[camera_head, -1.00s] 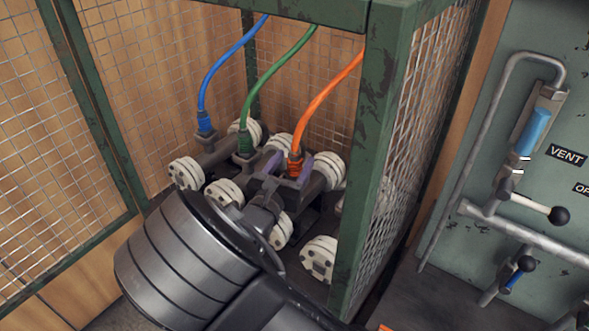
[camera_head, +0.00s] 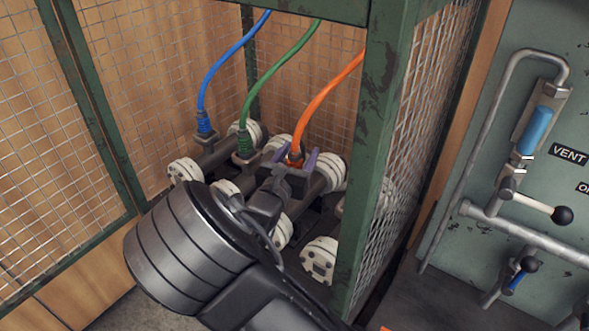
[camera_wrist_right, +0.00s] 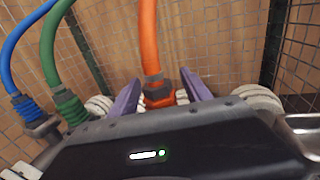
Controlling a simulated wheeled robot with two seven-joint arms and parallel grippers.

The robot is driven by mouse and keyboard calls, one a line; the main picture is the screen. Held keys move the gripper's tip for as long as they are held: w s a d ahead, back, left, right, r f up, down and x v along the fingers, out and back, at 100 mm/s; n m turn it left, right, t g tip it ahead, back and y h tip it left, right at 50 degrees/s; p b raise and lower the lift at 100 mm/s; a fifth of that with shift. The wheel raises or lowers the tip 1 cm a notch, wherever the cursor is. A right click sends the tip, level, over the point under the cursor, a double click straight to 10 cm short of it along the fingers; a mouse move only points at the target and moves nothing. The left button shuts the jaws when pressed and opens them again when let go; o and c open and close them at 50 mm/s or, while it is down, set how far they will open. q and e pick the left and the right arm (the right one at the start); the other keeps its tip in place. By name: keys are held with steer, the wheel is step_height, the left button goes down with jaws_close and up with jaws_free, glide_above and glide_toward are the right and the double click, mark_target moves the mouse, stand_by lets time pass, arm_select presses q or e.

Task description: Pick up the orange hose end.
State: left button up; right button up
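The orange hose (camera_head: 322,97) comes down from the upper right inside the green cage. Its end fitting (camera_head: 294,158) sits on the pipework between white flanges. My right gripper (camera_head: 298,157) reaches in from the front with its purple fingers apart, one on each side of the orange hose end. In the right wrist view the orange hose end (camera_wrist_right: 159,92) stands between the two open fingers (camera_wrist_right: 162,92), with a gap on both sides. The gripper body hides the fitting's lower part. My left gripper is not in view.
A green hose (camera_head: 268,79) and a blue hose (camera_head: 216,72) end in fittings to the left. A green cage post (camera_head: 372,150) and mesh (camera_head: 410,150) stand close on the right. A panel with valve levers (camera_head: 535,207) is farther right.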

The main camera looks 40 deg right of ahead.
jaws_close()
stand_by(0.4)
